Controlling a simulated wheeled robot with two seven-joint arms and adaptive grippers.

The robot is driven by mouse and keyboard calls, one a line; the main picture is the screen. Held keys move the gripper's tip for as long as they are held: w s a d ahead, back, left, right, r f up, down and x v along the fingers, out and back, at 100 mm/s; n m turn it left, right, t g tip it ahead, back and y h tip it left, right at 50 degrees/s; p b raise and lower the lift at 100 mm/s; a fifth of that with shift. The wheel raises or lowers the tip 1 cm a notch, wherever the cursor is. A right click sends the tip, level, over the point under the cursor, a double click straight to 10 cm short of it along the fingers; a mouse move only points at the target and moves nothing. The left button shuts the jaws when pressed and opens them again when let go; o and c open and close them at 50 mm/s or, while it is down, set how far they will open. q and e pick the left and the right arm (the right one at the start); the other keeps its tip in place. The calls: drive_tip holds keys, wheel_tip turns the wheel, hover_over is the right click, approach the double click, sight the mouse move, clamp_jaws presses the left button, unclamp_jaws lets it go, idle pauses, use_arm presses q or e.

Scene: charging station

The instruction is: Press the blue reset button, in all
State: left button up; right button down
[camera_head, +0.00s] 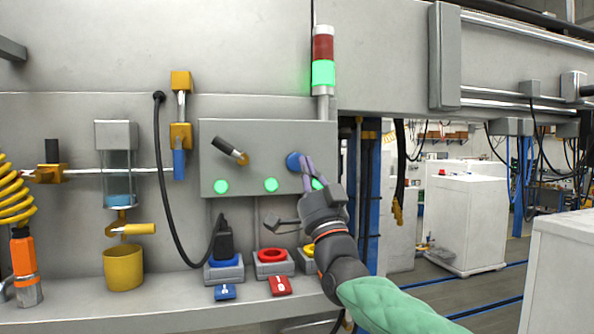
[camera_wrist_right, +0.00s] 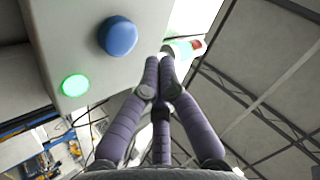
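The blue reset button (camera_head: 293,161) is on the right part of the grey control panel (camera_head: 260,134). It shows large and round in the right wrist view (camera_wrist_right: 118,36). My right gripper (camera_head: 305,164) is in front of the panel, just right of the button. In the wrist view its purple fingers (camera_wrist_right: 161,62) are shut with their tips together and nothing between them. The tips appear beside the button, with a gap in the wrist view; depth to the panel is unclear. My left gripper is not in view.
The panel has a black lever (camera_head: 226,147) and several lit green lamps (camera_head: 271,185). A signal tower (camera_head: 323,73) glows green above. Below are a blue socket with a black plug (camera_head: 224,246), a red-ringed socket (camera_head: 273,256) and a partly hidden yellow one (camera_head: 308,251).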

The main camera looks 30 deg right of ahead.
drive_tip(key=shift+s+a+b, duration=0.15)
drive_tip(key=shift+s+b, duration=0.2)
drive_tip(key=shift+s, duration=0.25)
drive_tip(key=shift+s+a+b, duration=0.15)
drive_tip(key=shift+s+b, duration=0.15)
drive_tip(key=shift+s, duration=0.3)
